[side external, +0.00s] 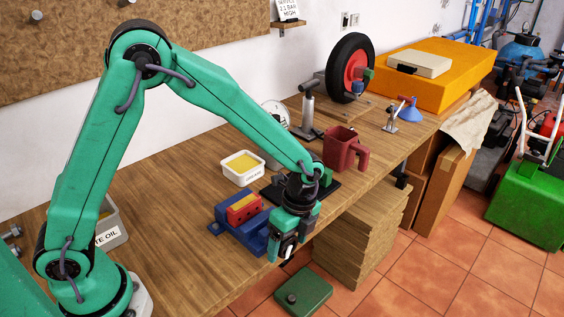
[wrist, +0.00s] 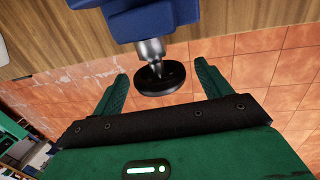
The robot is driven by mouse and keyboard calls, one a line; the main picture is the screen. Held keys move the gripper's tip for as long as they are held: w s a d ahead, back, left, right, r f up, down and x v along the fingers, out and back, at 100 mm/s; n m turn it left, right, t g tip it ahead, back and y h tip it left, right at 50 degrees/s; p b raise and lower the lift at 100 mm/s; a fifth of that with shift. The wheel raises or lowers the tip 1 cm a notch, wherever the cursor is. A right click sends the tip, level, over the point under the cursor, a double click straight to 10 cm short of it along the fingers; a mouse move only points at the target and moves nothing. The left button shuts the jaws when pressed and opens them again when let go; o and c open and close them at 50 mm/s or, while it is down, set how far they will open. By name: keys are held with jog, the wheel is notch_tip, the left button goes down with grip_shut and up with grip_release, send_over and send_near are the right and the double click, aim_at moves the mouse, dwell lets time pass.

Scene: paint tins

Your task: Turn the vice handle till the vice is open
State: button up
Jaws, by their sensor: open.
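The blue vice (side external: 254,233) stands at the front edge of the bench, with a red block (side external: 243,209) between its jaws. In the wrist view the underside of the vice (wrist: 150,20) shows at the top, with a metal screw shaft (wrist: 151,49) leading to a round black handle (wrist: 160,78). My gripper (wrist: 163,82) is open, one green finger on each side of the handle, with gaps visible on both sides. In the side view my gripper (side external: 284,248) is at the bench edge, in front of the vice, and hides the handle.
A white tub of yellow stuff (side external: 242,167) stands behind the vice. Stacked boards (side external: 358,237) and a green box (side external: 303,291) are below the edge. Air in front of the bench is free.

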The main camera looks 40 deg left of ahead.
jog(key=shift+s+f, duration=0.1)
jog(key=shift+f, duration=0.4)
jog(key=c, duration=1)
jog(key=shift+t, duration=0.4)
jog(key=shift+s+t+h, duration=0.1)
jog(key=shift+t+h, duration=0.7)
jog(key=shift+t, duration=0.6)
